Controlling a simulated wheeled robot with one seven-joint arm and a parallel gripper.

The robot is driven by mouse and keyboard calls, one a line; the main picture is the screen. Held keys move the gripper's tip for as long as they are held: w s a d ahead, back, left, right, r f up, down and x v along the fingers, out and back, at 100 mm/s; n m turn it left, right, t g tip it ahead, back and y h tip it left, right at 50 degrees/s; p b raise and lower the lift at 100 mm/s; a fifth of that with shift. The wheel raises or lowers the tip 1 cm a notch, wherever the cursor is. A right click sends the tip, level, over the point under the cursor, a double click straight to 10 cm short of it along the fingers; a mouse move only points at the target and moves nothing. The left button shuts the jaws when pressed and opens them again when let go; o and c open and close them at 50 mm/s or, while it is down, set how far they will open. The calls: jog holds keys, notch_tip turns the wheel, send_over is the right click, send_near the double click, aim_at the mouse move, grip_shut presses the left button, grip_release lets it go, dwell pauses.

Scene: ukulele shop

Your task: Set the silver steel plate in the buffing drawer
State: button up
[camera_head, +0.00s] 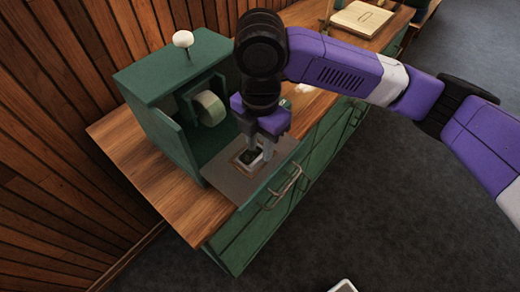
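The green buffing cabinet (162,108) stands on the wooden counter, with its front open and a pale round wheel (209,107) inside. A flat grey drawer (228,184) sticks out of its front. A wood-edged recess lies in the drawer's middle. A small dark piece with a light rim (250,157) shows at this recess; it may be the silver steel plate, but it is small and partly hidden by my fingers. My gripper (259,150) points down over the recess with its fingertips at the piece. I cannot tell whether the fingers grip it.
A white knob (183,39) tops the cabinet. A wooden board or box (362,18) lies at the counter's far end. Bare counter (146,172) is left of the drawer; open carpet lies to the right.

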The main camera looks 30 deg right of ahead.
aim_at(260, 157)
notch_tip(260, 157, up, 10)
dwell(0.3)
jog(key=shift+s+f, duration=0.1)
jog(key=shift+f, duration=0.05)
dwell(0.3)
